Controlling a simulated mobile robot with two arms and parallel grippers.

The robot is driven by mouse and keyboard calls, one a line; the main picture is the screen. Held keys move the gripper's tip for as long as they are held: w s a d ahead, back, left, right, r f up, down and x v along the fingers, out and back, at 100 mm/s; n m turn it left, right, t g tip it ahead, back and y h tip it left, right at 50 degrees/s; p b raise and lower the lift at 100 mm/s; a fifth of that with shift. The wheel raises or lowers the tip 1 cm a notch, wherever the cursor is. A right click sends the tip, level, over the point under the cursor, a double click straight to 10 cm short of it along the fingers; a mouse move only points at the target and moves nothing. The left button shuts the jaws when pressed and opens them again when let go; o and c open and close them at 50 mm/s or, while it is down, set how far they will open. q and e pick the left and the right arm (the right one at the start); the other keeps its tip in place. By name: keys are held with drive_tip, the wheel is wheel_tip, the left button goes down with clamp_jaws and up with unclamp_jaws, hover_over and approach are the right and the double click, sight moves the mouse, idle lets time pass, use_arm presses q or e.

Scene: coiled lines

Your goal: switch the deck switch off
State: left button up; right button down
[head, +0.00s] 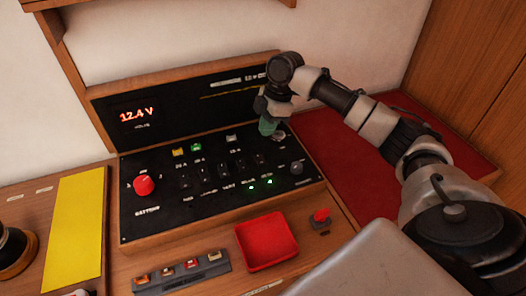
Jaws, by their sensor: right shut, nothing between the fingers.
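The black switch panel (150,220) stands on the wooden desk, with a row of small dark switches (223,171) across its middle. The labels are too small to read, so I cannot tell which is the deck switch. Two small green lights (260,185) glow below the right part of the row. My right gripper (268,127) is shut and empty, with greenish fingertips pointing down over the panel's upper right. It hides part of the panel there; I cannot tell whether it touches anything. My left gripper is not in view.
A red knob (144,185) sits at the panel's left, below a red 12.4 V display (137,114). In front are a red tray (266,241), a red-topped control (321,216) and a fuse strip (182,272). A yellow sheet (75,235) lies left, a red mat (350,160) right.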

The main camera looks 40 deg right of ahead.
sight(258, 159)
drive_tip(key=x, duration=0.2)
drive_tip(key=p+x, duration=0.1)
drive_tip(key=x, duration=0.4)
drive_tip(key=shift+s+d+f+p, duration=0.15)
drive_tip(key=shift+d+f+p, duration=0.05)
drive_tip(key=shift+f+p, duration=0.25)
drive_tip(key=shift+s+f, duration=0.1)
drive_tip(key=shift+f, duration=0.6)
drive_tip(key=shift+s+f, duration=0.15)
drive_tip(key=shift+f, duration=0.15)
drive_tip(key=shift+w+d+r, duration=0.15)
drive_tip(key=shift+w+r, duration=0.05)
drive_tip(key=shift+w, duration=0.65)
